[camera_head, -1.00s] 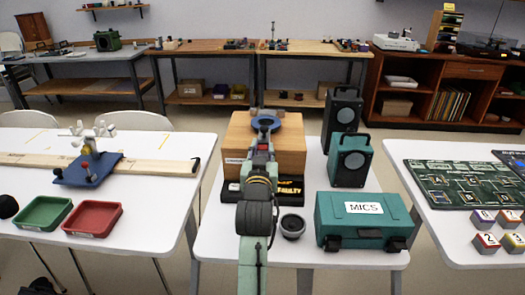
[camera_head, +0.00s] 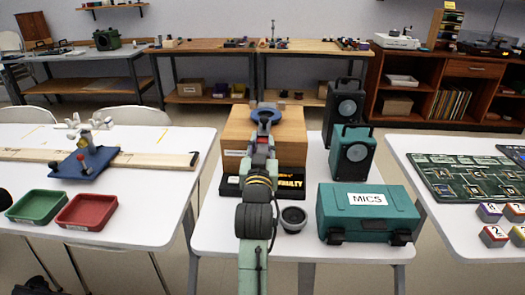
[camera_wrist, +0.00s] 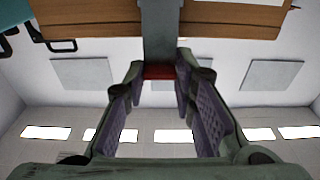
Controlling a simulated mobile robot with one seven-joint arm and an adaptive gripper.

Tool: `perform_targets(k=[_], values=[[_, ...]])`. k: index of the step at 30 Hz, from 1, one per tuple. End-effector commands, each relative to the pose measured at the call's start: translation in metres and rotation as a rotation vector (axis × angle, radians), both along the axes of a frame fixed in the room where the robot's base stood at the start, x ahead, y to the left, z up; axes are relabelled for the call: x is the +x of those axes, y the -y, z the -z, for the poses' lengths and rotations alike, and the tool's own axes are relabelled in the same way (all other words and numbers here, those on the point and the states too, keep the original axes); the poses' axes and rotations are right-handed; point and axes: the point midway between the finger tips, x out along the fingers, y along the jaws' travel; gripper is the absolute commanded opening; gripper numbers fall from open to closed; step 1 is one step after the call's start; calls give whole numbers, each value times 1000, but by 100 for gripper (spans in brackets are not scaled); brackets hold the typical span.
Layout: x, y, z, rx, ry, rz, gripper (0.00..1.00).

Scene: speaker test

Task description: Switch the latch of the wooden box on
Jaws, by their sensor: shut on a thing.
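The wooden box (camera_head: 293,143) stands on the white middle table behind my arm, and its front is partly hidden by the arm. In the wrist view, its wooden edge (camera_wrist: 232,14) runs along the top. A grey bar (camera_wrist: 160,30) with a red end (camera_wrist: 158,72), apparently the latch, reaches from the box down between my fingers. My gripper (camera_wrist: 157,82) is closed around the red end, one purple-padded finger on each side. In the head view, the arm hides the latch, and I cannot tell its position.
A teal MICS case (camera_head: 367,214) and a dark round cup (camera_head: 293,219) stand right of my arm. Teal (camera_head: 352,153) and black (camera_head: 344,108) speakers stand right of the box. A black sign (camera_head: 291,184) lies before the box. A red tray (camera_head: 87,211) sits on the left table.

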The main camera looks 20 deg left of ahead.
Motion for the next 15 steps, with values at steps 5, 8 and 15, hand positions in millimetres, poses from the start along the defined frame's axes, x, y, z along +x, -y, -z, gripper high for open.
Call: perform_targets(k=[5, 8, 15], values=[[-1, 1, 1, 5, 17, 0, 0], [-1, 1, 1, 5, 16, 0, 0], [-1, 1, 1, 5, 16, 0, 32]])
